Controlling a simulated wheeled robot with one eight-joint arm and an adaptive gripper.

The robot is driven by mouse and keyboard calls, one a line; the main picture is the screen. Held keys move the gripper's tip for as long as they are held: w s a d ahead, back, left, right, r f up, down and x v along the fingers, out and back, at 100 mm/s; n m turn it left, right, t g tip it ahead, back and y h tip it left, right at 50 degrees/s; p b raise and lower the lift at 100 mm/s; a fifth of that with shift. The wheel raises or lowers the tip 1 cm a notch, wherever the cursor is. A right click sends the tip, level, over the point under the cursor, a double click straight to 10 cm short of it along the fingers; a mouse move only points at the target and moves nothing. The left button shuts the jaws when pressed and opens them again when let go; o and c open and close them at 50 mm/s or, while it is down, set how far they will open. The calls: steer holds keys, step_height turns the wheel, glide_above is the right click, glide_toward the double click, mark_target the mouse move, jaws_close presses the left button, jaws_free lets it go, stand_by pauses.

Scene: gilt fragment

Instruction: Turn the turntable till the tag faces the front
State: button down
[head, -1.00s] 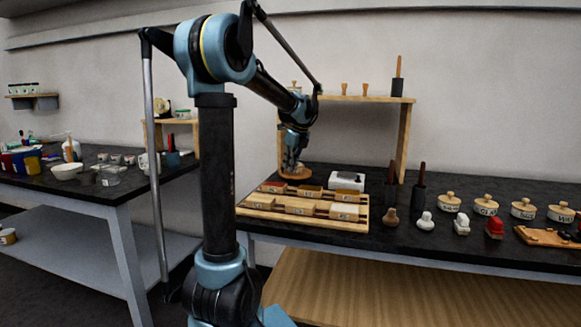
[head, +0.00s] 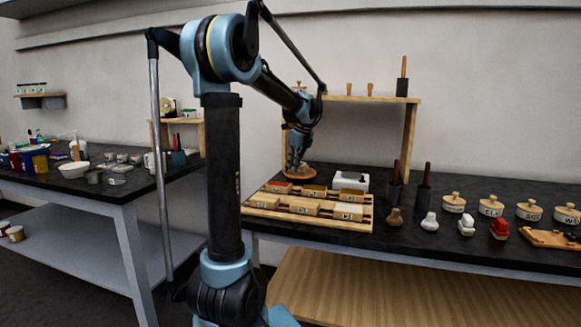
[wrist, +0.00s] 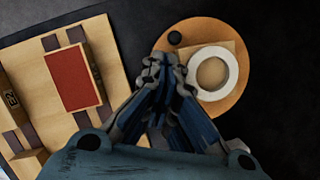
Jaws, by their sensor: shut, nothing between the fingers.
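The turntable is a round wooden disc (wrist: 205,28) at the upper right of the wrist view. It also shows on the dark bench in the head view (head: 309,174). A dark round knob (wrist: 174,38) sits near its upper left edge. A white ring (wrist: 233,70) lies on a square tan piece on the disc. I cannot make out a tag. My gripper (wrist: 162,60) is shut and empty, with its tips over or beside the disc's left edge, below the knob; contact cannot be told. In the head view my gripper (head: 294,169) is low at the turntable and partly hides it.
A wooden tray (head: 262,212) with several labelled blocks, one red-topped, lies close left of the turntable in the wrist view. A white box (head: 351,181) and dark upright holders (head: 394,190) stand to the right in the head view. A wooden shelf (head: 410,140) rises behind.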

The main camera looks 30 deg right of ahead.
steer(key=s+v, duration=0.2)
steer(key=v, duration=0.9)
steer(key=shift+f, duration=0.35)
steer(key=shift+a, duration=0.1)
steer(key=a+f+n+t, duration=0.1)
steer(key=a+f+n, duration=0.3)
steer(key=a+n, duration=0.65)
steer(key=a+f+n+h, duration=0.1)
steer(key=a+f+n, duration=0.5)
steer(key=a, duration=0.8)
steer(key=a+f+n+t, duration=0.1)
steer(key=a+f+n, duration=0.2)
steer(key=a+n, duration=0.85)
steer(key=s+a+f+n+t, duration=0.1)
steer(key=s+a+f+n, duration=0.2)
steer(key=a+f+n, duration=0.3)
steer(key=s+f+g, duration=0.2)
steer(key=s+f, duration=0.2)
steer(key=s, duration=0.3)
steer(key=s+a+f+g, duration=0.1)
steer(key=s+f+g, duration=0.1)
steer(key=s+f, duration=0.3)
steer(key=s, duration=0.3)
steer(key=shift+a+f+g, duration=0.2)
steer(key=shift+f+g, duration=0.05)
steer(key=shift+g, duration=0.05)
